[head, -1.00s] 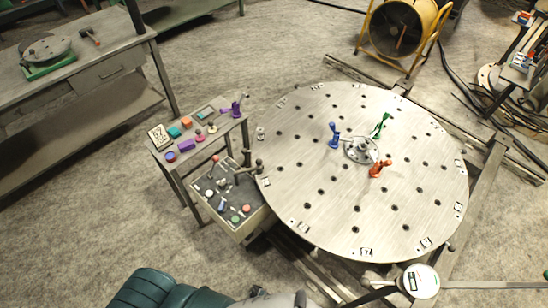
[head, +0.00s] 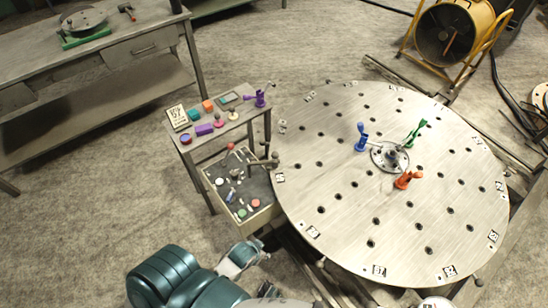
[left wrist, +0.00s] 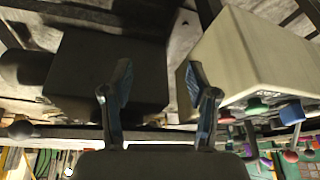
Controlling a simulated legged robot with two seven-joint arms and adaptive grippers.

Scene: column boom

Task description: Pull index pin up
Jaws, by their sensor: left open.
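The large round metal index table (head: 330,215) fills the right half of the head view, with holes and numbered plates around its rim. A dark handle with a knob (head: 266,162) stands at its left edge, beside the control box; I cannot tell if this is the index pin. My left gripper (left wrist: 156,78) is open and empty in the left wrist view, between a dark block (left wrist: 90,75) and a pale box (left wrist: 245,55). Nothing lies between its fingers. In the head view my left arm comes in at the bottom, below the control box; its fingertips cannot be made out. My right gripper is not in view.
A control box (head: 262,218) with coloured knobs sits beside the table. Behind it is a small stand with coloured parts, including a purple clamp (head: 260,96). Blue (head: 361,138), green (head: 414,134) and orange (head: 405,181) clamps surround the hub. A workbench (head: 100,60) is upper left.

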